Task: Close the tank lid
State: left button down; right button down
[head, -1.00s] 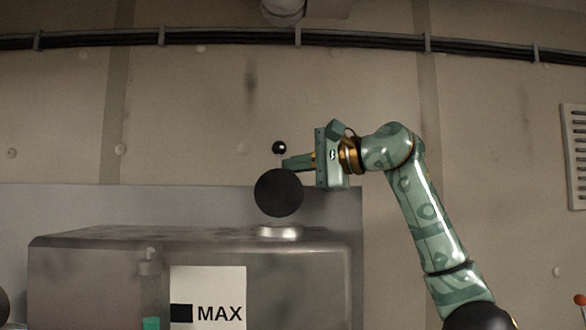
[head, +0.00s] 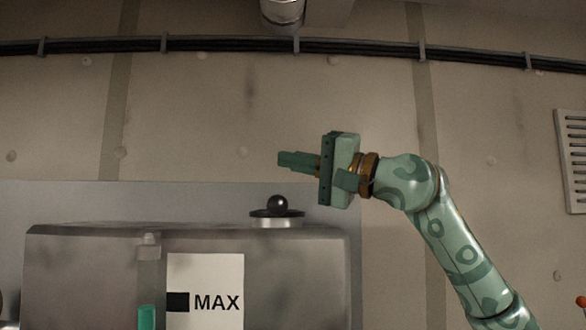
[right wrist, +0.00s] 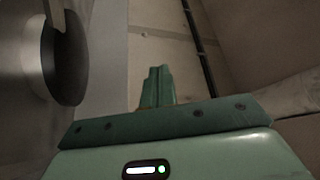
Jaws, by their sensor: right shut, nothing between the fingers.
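The grey metal tank (head: 90,265) stands at the lower left of the head view. Its round dark lid (head: 263,213) with a black ball knob (head: 277,204) lies flat over the pale filler neck (head: 276,223) on the tank top. The dark lid also shows at the left of the right wrist view (right wrist: 65,65). My right gripper (head: 282,160) is above the lid, apart from it, pointing left. Its fingers are shut with nothing between them; they also show in the right wrist view (right wrist: 157,86). My left gripper is not in view.
A MAX label (head: 215,290) and a sight tube with green fluid (head: 147,316) are on the tank's front. The wall behind carries a cable run (head: 230,45) and a vent grille (head: 573,160).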

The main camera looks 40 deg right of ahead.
jog(key=shift+s+a+f+n+y+b, duration=0.25)
jog(key=shift+s+f+n+y+b, duration=0.15)
jog(key=shift+n, duration=0.35)
jog(key=shift+s+a+f+n+y+b, duration=0.2)
jog(key=shift+s+f+n+y+b, duration=0.15)
jog(key=shift+n, duration=0.4)
